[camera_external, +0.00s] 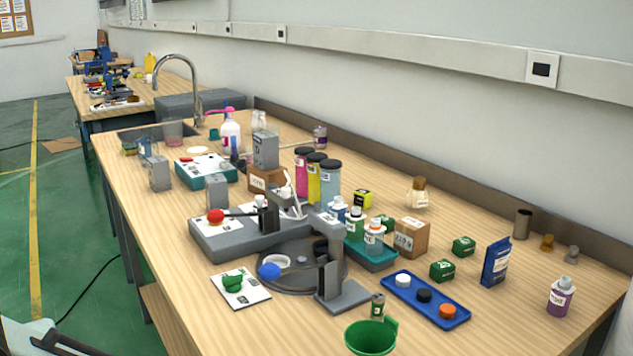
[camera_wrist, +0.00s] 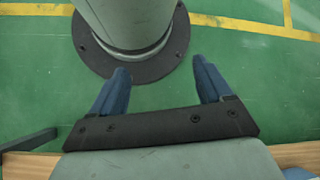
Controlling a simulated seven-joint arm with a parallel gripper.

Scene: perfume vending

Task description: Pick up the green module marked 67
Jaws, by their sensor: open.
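Two small green boxes with pale marks lie on the wooden table right of centre in the external view. The nearer green box (camera_external: 442,270) is beside the blue tray, and the farther green box (camera_external: 463,246) is behind it to the right. Their markings are too small to read, so I cannot tell which is marked 67.
A blue tray (camera_external: 411,304) with round caps, a cardboard box (camera_external: 411,238), a blue packet (camera_external: 495,263) and a purple-labelled bottle (camera_external: 561,297) stand around the green boxes. A green cup (camera_external: 370,338) is at the front edge. The table's right front is mostly clear.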

